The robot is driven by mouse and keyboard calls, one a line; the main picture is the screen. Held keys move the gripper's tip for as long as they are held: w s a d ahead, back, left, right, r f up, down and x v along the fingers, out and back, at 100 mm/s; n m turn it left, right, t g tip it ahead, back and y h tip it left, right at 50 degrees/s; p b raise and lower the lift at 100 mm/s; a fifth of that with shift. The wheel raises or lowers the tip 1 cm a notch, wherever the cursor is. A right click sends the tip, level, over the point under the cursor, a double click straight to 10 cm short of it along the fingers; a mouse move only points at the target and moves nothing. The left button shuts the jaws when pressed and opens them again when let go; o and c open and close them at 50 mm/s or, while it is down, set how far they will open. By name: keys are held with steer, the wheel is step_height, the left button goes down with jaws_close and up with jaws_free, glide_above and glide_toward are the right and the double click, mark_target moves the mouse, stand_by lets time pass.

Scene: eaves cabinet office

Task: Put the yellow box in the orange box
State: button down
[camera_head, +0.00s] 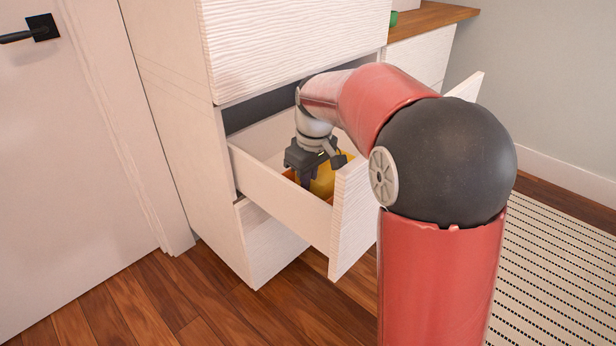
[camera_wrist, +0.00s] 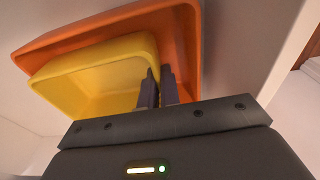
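The yellow box (camera_wrist: 95,72) is open-topped. In the wrist view it overlaps the larger orange box (camera_wrist: 182,40), whose wall shows beyond its upper and right sides. In the head view the yellow box (camera_head: 324,182) sits within the open drawer, with bits of the orange box (camera_head: 289,174) showing around it. My gripper (camera_wrist: 158,75) has its two dark fingers close together, one on each side of the yellow box's right wall, gripping it. My gripper (camera_head: 308,180) points down into the drawer. I cannot tell whether the yellow box touches the orange box's floor.
The white drawer (camera_head: 283,202) is pulled out, its front panel (camera_head: 353,215) standing near my arm. The cabinet body (camera_head: 295,45) rises above it. A wooden counter (camera_head: 430,18) is at the back right. Wood floor and a striped rug (camera_head: 560,270) lie around.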

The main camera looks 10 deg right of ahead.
steer(key=shift+f, duration=0.35)
steer(key=c, duration=1.5)
jaws_free()
steer(key=shift+c, duration=0.2)
steer(key=shift+r, duration=0.1)
steer(key=r, duration=0.5)
steer(key=r+p, duration=0.1)
steer(key=r, duration=0.1)
steer(key=shift+s+d+r, duration=0.25)
steer(key=shift+s+r, duration=0.1)
steer(key=shift+s, duration=0.05)
